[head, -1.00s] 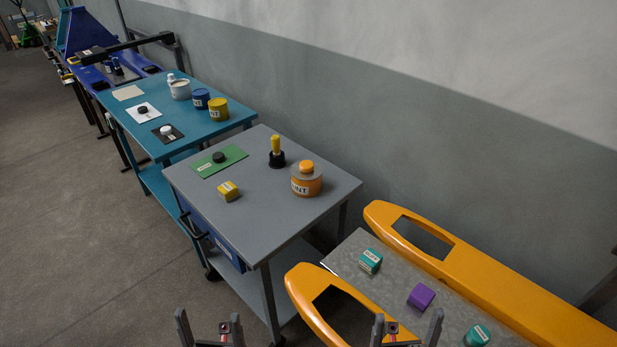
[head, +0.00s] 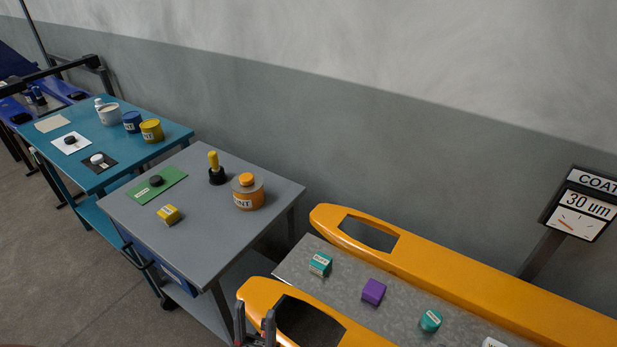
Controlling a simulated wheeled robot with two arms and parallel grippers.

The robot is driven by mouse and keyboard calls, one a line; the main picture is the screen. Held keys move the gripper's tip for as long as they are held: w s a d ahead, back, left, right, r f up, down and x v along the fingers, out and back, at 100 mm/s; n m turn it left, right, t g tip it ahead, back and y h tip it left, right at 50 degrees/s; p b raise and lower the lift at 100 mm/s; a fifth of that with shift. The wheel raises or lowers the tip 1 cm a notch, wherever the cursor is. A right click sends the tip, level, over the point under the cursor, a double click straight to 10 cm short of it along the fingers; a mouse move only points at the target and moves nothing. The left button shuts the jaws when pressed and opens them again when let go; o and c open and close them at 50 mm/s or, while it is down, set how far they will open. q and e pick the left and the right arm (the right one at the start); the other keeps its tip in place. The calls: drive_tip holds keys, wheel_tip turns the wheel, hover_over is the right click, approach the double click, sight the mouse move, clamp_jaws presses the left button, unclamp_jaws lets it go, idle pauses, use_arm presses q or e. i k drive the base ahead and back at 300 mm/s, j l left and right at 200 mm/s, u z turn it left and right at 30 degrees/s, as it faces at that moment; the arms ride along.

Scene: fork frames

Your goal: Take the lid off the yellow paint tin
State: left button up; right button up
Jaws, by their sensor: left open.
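The yellow paint tin (head: 151,132) stands upright at the near right end of the teal table, small in the head view. Its top looks yellow like its side; at this size I cannot make out the lid's edge. A blue tin (head: 132,122) stands just left of it. My left gripper (head: 255,325) is open and empty at the bottom edge, low in front of the orange frame and far from the tin. My right gripper is out of view.
A grey cart (head: 200,235) holds an orange tin (head: 249,192), a yellow-handled tool, a yellow block and a green mat. The teal table (head: 92,150) also bears a white pot (head: 109,114). Orange forks (head: 480,275) flank a grey board at right. A wall runs behind.

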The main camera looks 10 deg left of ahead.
sight(247, 183)
drive_tip(key=j+z, duration=0.95)
drive_tip(key=k+j+z, duration=0.15)
drive_tip(key=j+z, duration=0.3)
drive_tip(key=j, duration=0.15)
drive_tip(key=k+j, duration=0.1)
drive_tip(key=j, duration=0.3)
drive_tip(key=k+j+z, duration=0.1)
drive_tip(key=j, duration=0.3)
drive_tip(key=k+j+z, duration=0.1)
drive_tip(key=j, duration=0.3)
drive_tip(key=k+j, duration=0.2)
drive_tip(key=j, duration=0.15)
drive_tip(key=k+j+z, duration=0.1)
drive_tip(key=j, duration=0.3)
drive_tip(key=k+j, duration=0.15)
drive_tip(key=j, duration=0.2)
drive_tip(key=k+j+z, duration=0.1)
drive_tip(key=j, duration=0.3)
drive_tip(key=i+j, duration=0.1)
drive_tip(key=j, duration=0.1)
